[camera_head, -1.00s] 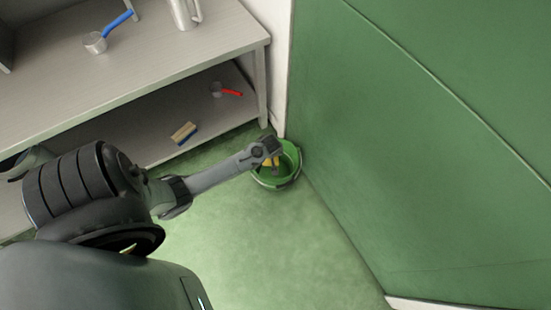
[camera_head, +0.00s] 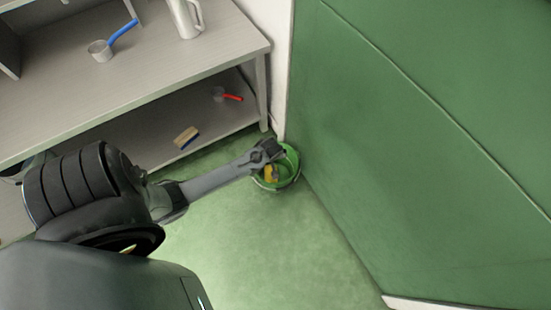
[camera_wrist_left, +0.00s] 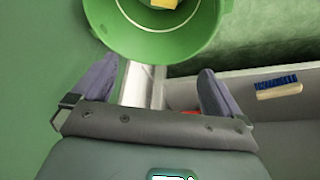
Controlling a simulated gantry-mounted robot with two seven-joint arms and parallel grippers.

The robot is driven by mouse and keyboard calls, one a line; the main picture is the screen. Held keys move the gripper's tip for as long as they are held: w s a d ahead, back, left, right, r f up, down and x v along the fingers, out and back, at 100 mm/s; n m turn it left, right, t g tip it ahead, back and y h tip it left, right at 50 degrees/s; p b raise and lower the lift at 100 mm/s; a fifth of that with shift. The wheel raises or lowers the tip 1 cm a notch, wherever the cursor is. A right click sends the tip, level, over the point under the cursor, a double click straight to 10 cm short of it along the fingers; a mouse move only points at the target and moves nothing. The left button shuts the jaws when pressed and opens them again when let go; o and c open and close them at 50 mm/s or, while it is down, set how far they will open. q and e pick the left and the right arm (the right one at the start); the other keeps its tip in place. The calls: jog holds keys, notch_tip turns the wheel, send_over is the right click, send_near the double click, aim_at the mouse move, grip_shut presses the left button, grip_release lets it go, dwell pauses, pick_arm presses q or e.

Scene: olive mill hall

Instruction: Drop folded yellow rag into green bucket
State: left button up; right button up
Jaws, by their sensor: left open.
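The green bucket (camera_head: 291,178) stands on the floor in the corner by the green wall. The yellow rag (camera_head: 271,173) shows inside the bucket in the head view. In the left wrist view the bucket (camera_wrist_left: 150,45) is at the top, with a yellow piece of the rag (camera_wrist_left: 164,3) inside it, cut off by the frame edge. My left gripper (camera_head: 272,150) is over the bucket's left rim. In the left wrist view the left gripper's fingers (camera_wrist_left: 155,85) are wide apart with nothing between them. My right gripper is not in view.
A grey shelf unit (camera_head: 150,60) stands at left, holding a blue-handled scoop (camera_head: 101,50) and a metal jug (camera_head: 186,18). Its lower shelf holds a brush (camera_head: 187,137) and a red-handled scoop (camera_head: 220,95). The green wall (camera_head: 420,130) is close at right. Floor in front is clear.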

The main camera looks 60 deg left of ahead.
pick_arm(q)
jog(key=p+v, duration=0.3)
jog(key=v, duration=0.2)
jog(key=shift+d+r, duration=0.1)
jog(key=shift+r, duration=0.2)
